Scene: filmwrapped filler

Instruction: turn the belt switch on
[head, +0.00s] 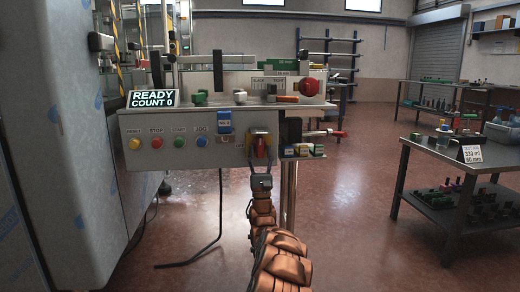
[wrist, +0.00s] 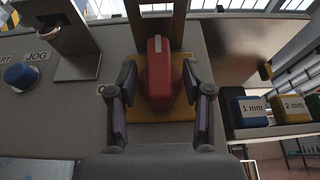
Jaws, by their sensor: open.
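The belt switch is a red rotary handle (head: 260,147) on a yellow plate, low on the right part of the grey control panel (head: 205,165). In the wrist view the red handle (wrist: 159,68) stands upright in the middle of its yellow plate (wrist: 180,112). My gripper (head: 261,178) is in front of the switch. In the wrist view my gripper (wrist: 160,82) is open, with one finger on each side of the handle and a gap on both sides.
A blue JOG button (wrist: 20,75) is left of the switch. Spacer blocks marked 1 mm (wrist: 252,111) and 2 mm (wrist: 289,107) sit on a small shelf at right. A display (head: 153,98) reads READY, COUNT 0. A table (head: 410,150) stands right, with open floor between.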

